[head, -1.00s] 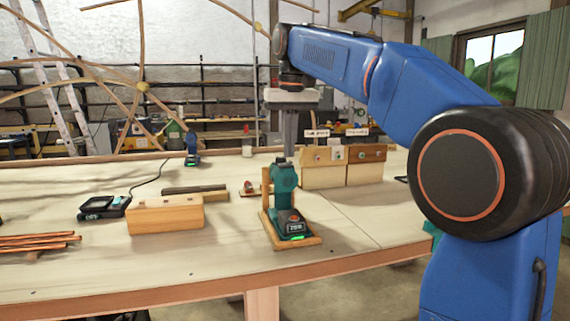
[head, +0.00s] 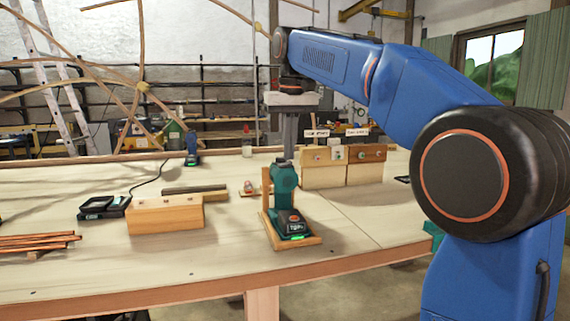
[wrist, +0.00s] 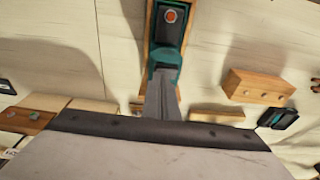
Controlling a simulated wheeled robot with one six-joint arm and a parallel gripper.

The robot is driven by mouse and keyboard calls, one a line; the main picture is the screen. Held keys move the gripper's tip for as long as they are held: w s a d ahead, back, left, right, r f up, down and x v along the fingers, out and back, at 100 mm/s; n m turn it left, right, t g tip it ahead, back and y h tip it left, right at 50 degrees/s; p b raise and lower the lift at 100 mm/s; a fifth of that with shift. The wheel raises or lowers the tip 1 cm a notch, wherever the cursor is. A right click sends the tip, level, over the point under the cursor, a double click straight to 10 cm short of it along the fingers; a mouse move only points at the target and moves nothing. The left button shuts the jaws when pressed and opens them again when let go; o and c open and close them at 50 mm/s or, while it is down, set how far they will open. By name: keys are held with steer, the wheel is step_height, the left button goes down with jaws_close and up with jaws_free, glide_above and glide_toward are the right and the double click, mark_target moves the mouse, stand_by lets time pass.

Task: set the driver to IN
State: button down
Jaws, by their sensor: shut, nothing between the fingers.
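The driver (head: 284,190) is a teal and black tool standing upright in a wooden stand (head: 274,235) near the table's front edge. Its black battery foot faces me and shows a green light. My gripper (head: 288,155) points down, with its shut grey fingers at the top of the driver. In the wrist view my gripper (wrist: 165,75) overlaps the teal driver body (wrist: 170,52), and nothing is held. I cannot tell whether the fingertips touch it. The direction switch and its setting are not readable.
A wooden block (head: 165,214) and a black charger (head: 103,207) lie left of the driver. Two labelled wooden boxes (head: 322,176) stand behind to the right. Copper-coloured rods (head: 38,240) lie at the left. The table's front right is clear.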

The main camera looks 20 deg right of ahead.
steer(key=shift+f, duration=0.35)
stand_by(0.3)
step_height(320, 180, up, 7)
stand_by(0.9)
steer(key=s+d+f+t, duration=0.1)
steer(key=s+d+f, duration=0.2)
steer(key=s+f, duration=1.3)
steer(key=s+d+f+t, duration=0.2)
steer(key=s+d+f, duration=0.2)
steer(key=s+f, duration=1.3)
step_height(320, 180, down, 8)
steer(key=shift+s+r, duration=0.15)
